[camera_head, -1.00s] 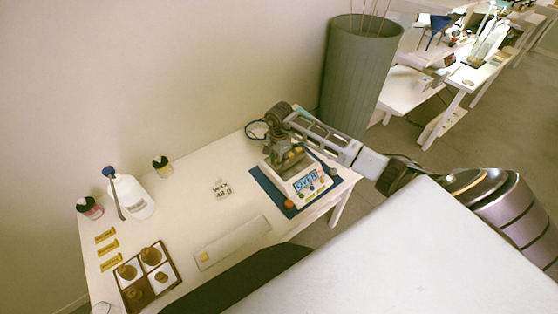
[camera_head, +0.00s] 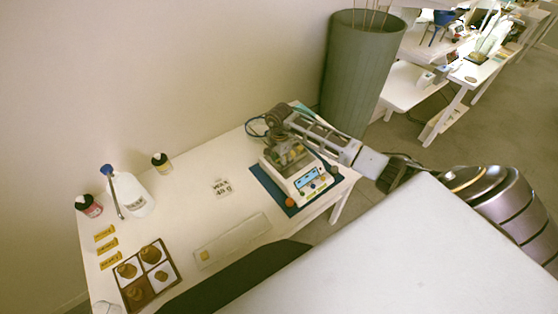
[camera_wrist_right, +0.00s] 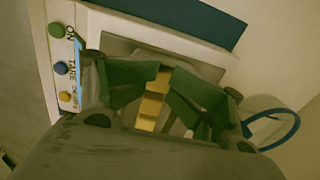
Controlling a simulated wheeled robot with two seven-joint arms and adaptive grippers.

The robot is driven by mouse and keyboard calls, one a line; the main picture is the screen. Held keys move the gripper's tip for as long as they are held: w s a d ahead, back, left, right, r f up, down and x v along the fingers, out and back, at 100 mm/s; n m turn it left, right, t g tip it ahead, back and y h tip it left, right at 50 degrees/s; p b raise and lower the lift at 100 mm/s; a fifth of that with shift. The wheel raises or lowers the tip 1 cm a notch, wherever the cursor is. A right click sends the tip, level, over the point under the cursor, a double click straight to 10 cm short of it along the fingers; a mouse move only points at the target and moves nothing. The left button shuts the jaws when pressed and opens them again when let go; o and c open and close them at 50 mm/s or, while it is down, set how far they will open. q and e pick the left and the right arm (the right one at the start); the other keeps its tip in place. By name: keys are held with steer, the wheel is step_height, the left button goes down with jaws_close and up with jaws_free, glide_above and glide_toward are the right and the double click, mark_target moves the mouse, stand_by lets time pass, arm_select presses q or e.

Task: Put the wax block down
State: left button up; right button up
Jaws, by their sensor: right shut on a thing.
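The wax block (camera_wrist_right: 152,104) is a small yellow piece between the green finger pads of my right gripper (camera_wrist_right: 160,88) in the wrist view. In the head view my right gripper (camera_head: 289,157) is over the white scale (camera_head: 312,188), shut on the block. The scale also shows in the wrist view (camera_wrist_right: 92,32), with its buttons at the left. The gripper hides most of the weighing plate, and I cannot tell whether the block touches it. The scale's blue display is lit, its reading too small to read surely. My left gripper is not in view.
The scale stands on a blue mat (camera_head: 264,181) at the table's right end. A card marked wax 40 g (camera_head: 221,187), a pale strip (camera_head: 232,240), a white bottle (camera_head: 136,197) and a sectioned tray (camera_head: 177,272) are to the left. A tall green bin (camera_head: 355,75) stands behind.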

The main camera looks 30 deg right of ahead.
steer(key=shift+s, duration=0.2)
steer(key=shift+w+d+r+p, duration=0.1)
steer(key=shift+r+p, duration=0.4)
steer(key=shift+p, duration=0.2)
step_height(320, 180, up, 12)
steer(key=b, duration=0.2)
steer(key=shift+w+b, duration=0.15)
steer(key=shift+b, duration=0.15)
steer(key=shift+r, duration=0.1)
stand_by(0.6)
